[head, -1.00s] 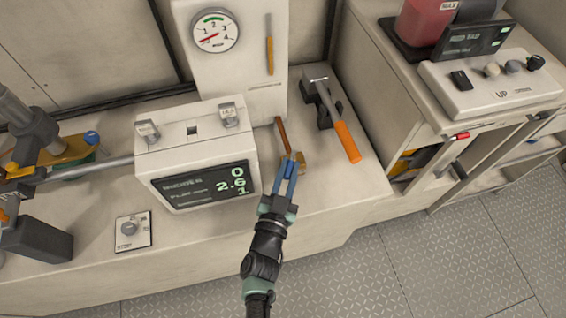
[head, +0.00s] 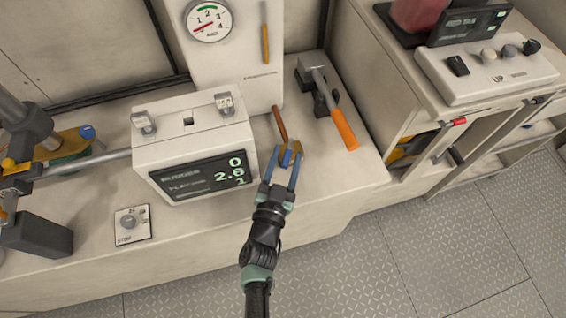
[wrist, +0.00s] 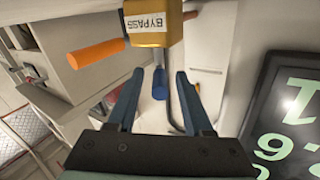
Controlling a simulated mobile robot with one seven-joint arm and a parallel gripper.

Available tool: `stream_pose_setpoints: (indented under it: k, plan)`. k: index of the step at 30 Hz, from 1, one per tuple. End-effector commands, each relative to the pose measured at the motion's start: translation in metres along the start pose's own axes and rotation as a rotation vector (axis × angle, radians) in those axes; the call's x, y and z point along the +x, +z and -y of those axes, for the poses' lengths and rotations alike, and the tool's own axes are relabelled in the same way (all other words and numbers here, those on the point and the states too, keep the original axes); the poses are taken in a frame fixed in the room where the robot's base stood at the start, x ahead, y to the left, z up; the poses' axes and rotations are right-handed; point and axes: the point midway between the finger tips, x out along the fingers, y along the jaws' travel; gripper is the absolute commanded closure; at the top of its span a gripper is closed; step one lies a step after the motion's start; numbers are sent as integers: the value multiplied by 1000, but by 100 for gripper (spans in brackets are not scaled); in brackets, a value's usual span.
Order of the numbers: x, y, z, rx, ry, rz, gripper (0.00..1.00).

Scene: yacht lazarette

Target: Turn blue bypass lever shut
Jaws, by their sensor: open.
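The blue bypass lever (head: 287,158) sits at the brass-yellow valve block on the bench, right of the white display box. In the wrist view the block (wrist: 147,38) bears a "BYPASS" label, and the blue lever (wrist: 160,84) hangs below it in the picture. My gripper (head: 287,152) is open with a finger on each side of the lever. In the wrist view the fingers of my gripper (wrist: 160,74) stand apart, with visible gaps beside the lever. The lever's joint with the block is partly hidden.
A copper-brown pipe (head: 279,123) runs behind the valve. The display box (head: 190,130) stands close on the left, with a gauge panel (head: 208,70) behind. A small dial plate (head: 132,225) is at front left.

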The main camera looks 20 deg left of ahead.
Motion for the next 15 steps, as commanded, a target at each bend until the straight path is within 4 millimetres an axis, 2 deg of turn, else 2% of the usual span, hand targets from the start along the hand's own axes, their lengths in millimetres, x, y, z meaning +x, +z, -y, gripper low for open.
stream_pose_setpoints:
  k: [5, 15]
  plan:
    - [-17, 1, 0, 0, 1, 3, 49]
    - [-86, 2, -1, 0, 1, 4, 49]
